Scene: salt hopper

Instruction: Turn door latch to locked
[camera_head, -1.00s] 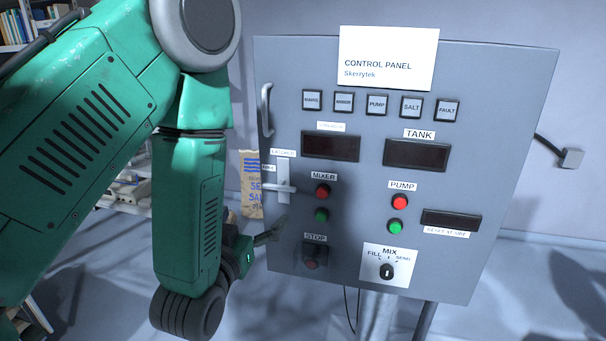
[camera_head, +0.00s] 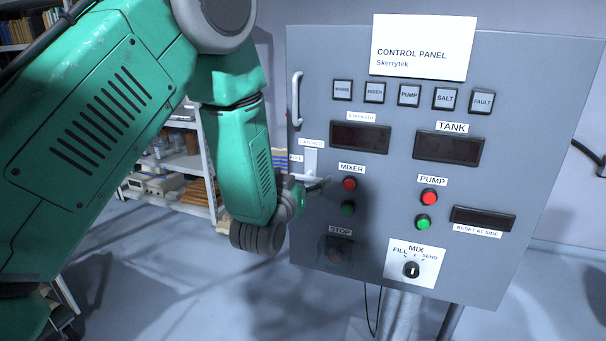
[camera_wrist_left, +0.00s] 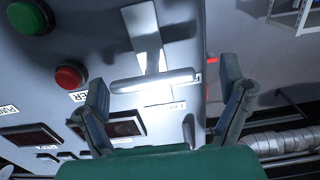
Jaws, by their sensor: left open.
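The door latch sits at the left edge of the control panel door, a pale plate (camera_head: 311,160) with a bar lever (camera_head: 304,178) lying about level. A label reading LATCHED is above it. In the left wrist view the picture is turned over; the lever (camera_wrist_left: 152,81) lies crosswise ahead of my jaws, below the plate (camera_wrist_left: 143,28). My left gripper (camera_head: 318,187) is at the lever's height, and its finger partly hides the lever. In the left wrist view its two fingers (camera_wrist_left: 165,100) are spread wide, one toward each end of the lever, without visible grip. My right gripper is not in view.
The grey control panel (camera_head: 530,130) stands on a post. The red mixer button (camera_head: 349,184), green button (camera_head: 348,208) and stop button (camera_head: 336,256) are close right of my gripper. A vertical door handle (camera_head: 297,98) is above. Shelves stand at the left.

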